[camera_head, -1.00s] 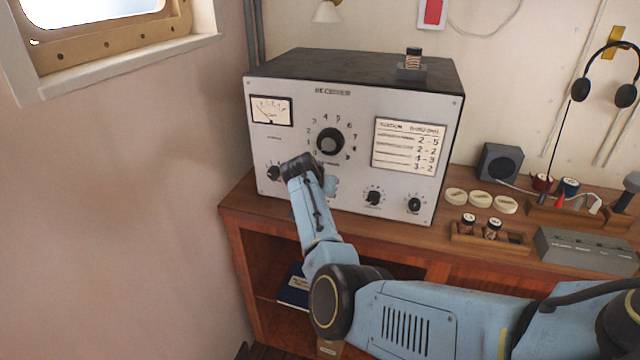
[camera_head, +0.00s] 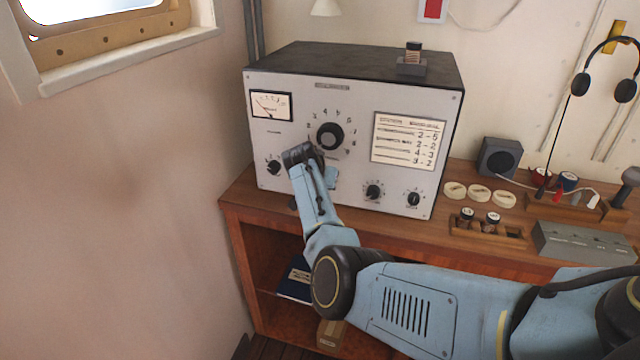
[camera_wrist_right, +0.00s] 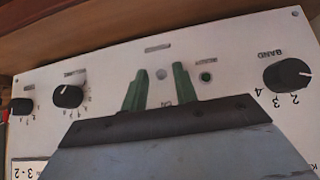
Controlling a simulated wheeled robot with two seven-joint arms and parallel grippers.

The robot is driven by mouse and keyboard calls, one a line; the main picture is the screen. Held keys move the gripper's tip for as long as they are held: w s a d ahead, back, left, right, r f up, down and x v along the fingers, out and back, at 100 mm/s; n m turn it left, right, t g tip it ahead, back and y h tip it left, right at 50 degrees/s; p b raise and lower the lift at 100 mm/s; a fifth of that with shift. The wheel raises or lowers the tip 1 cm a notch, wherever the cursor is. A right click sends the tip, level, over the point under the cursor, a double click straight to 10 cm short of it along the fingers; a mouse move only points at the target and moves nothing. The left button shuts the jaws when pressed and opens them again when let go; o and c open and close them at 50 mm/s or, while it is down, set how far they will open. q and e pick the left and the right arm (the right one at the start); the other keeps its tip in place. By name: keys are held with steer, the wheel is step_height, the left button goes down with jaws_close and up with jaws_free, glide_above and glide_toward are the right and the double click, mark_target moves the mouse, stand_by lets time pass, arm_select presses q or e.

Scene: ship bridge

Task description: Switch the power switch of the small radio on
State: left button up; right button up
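The radio (camera_head: 350,100) is a grey-fronted receiver with a dark top, standing on the wooden desk; its panel also shows upside down in the right wrist view (camera_wrist_right: 110,60). My right gripper (camera_wrist_right: 160,72) is in front of the lower panel, its two green fingers apart with nothing held between them. A small round grey fitting (camera_wrist_right: 161,73) shows between the fingertips; it may be the power switch, but I cannot tell its position or whether the fingers touch it. In the head view my right wrist hides this part of the panel. My left gripper is out of view.
The band knob (camera_wrist_right: 288,75) and other knobs (camera_wrist_right: 68,96) flank the gripper. A small tin-like piece (camera_head: 412,58) stands on the radio. A speaker (camera_head: 497,158), pale discs (camera_head: 480,194) and a wooden rack (camera_head: 487,235) lie to the right. A wall stands close at left.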

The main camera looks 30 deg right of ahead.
steer(key=shift+r, duration=0.1)
steer(key=v, duration=1.3)
steer(key=shift+p, duration=0.35)
steer(key=shift+a, duration=0.15)
